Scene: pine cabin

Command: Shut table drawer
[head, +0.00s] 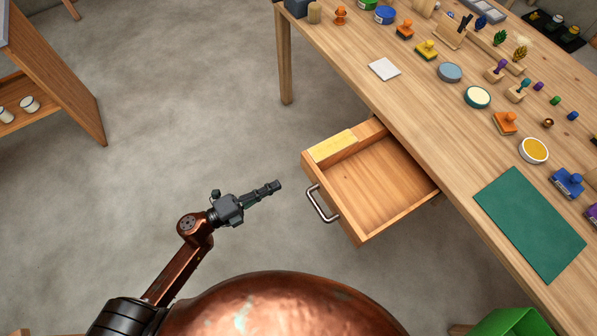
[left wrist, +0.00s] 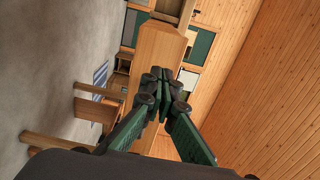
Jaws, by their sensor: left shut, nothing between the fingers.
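The table drawer (head: 378,187) is pulled out from the wooden table (head: 385,95) in the head view. It has a metal bar handle (head: 321,205) on its front. A yellow block-like piece (head: 333,145) lies along the drawer's back left side. My left gripper (head: 277,185) is shut and empty, a short way left of the drawer front and apart from the handle. In the left wrist view its fingers (left wrist: 165,85) come together with nothing between them. My right gripper is not in view.
Stamps, ink pads and jars stand on the tabletop, with a green mat (head: 530,222) near its front edge. A green bin (head: 515,322) stands at the bottom right. A wooden shelf (head: 50,85) stands at the left. The floor left of the drawer is clear.

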